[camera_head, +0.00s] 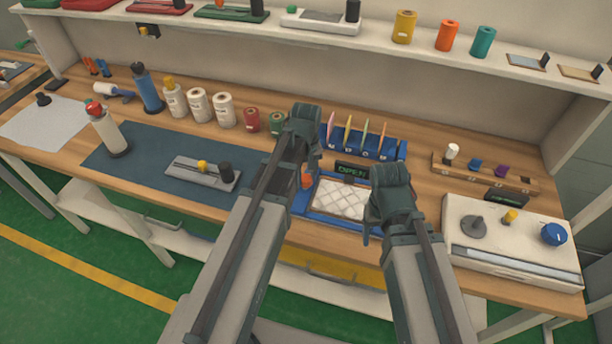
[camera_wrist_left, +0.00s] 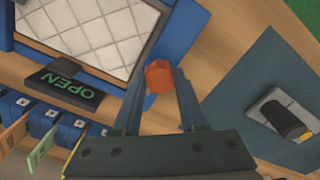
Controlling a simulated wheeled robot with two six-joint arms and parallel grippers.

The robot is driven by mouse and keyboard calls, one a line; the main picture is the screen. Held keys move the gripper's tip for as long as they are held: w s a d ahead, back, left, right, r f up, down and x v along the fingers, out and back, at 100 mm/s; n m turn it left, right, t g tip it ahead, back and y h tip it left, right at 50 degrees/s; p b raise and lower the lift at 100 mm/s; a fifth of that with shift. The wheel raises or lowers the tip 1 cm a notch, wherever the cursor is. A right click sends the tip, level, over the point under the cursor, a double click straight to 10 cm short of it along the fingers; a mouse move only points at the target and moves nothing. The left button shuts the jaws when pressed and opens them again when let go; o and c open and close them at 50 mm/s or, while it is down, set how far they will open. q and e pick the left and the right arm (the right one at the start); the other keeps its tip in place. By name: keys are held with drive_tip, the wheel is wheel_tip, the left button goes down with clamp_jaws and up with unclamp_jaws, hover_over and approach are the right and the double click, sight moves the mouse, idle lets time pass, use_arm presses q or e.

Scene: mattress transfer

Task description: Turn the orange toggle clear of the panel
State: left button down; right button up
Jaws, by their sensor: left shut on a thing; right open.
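The orange toggle (camera_head: 306,181) is at the left edge of the blue frame (camera_head: 330,217) that surrounds the white quilted panel (camera_head: 341,198). In the left wrist view the toggle (camera_wrist_left: 159,76) sits between the fingertips of my left gripper (camera_wrist_left: 158,88), which is shut on it. The toggle is beside the panel (camera_wrist_left: 88,32), over the blue frame's edge. How far it is turned is hard to tell. My left gripper's fingers are mostly hidden by its arm in the head view. My right gripper (camera_head: 370,232) is open and empty at the panel's right side.
An "OPEN" sign (camera_head: 352,171) stands behind the panel, before a blue rack (camera_head: 391,150) of coloured cards. A dark mat (camera_head: 140,165) with a grey device (camera_head: 202,174) lies left. A white control box (camera_head: 510,240) is right. Bottles and spools line the back.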

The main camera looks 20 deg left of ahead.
sight(306, 178)
idle(0.3)
use_arm(q)
drive_tip(key=shift+c, duration=2.2)
unclamp_jaws()
drive_tip(key=shift+r, duration=0.15)
use_arm(e)
drive_tip(key=shift+r, duration=0.15)
use_arm(q)
wheel_tip(306, 178, up, 14)
drive_tip(key=p, duration=1.4)
drive_tip(key=shift+f, duration=0.2)
use_arm(e)
wheel_tip(306, 178, up, 14)
drive_tip(key=shift+f, duration=0.2)
